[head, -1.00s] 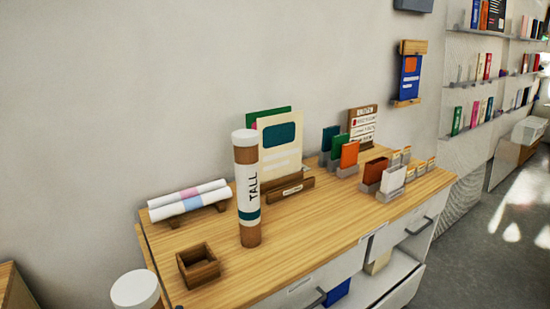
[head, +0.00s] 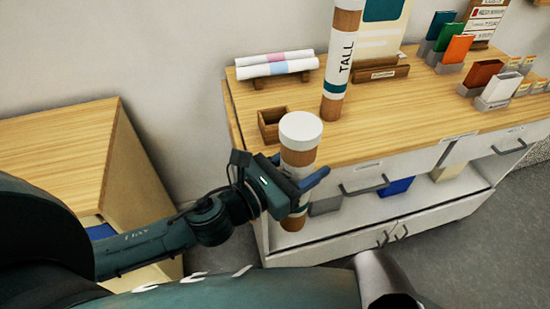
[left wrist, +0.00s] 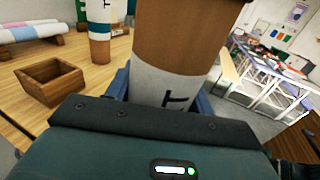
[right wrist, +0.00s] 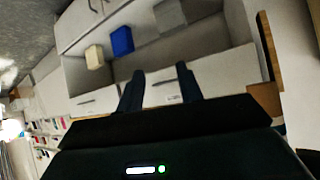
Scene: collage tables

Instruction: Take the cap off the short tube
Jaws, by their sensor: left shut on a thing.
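The short tube (head: 297,157) is brown with a white label band and a white cap (head: 300,127) seated on its top. It stands nearly upright in the air in front of the cabinet. My left gripper (head: 298,184) is shut around its body below the cap. In the left wrist view the tube (left wrist: 180,45) fills the space between the blue fingers, and its cap is out of frame. My right gripper (right wrist: 160,85) shows in the right wrist view, open and empty, facing the cabinet front.
A tube marked TALL (head: 341,75) stands on the wooden cabinet top (head: 385,130), beside a small open wooden box (head: 272,121). Rolled sheets (head: 275,65) lie on a rack behind. Another wooden table (head: 55,150) stands at the left.

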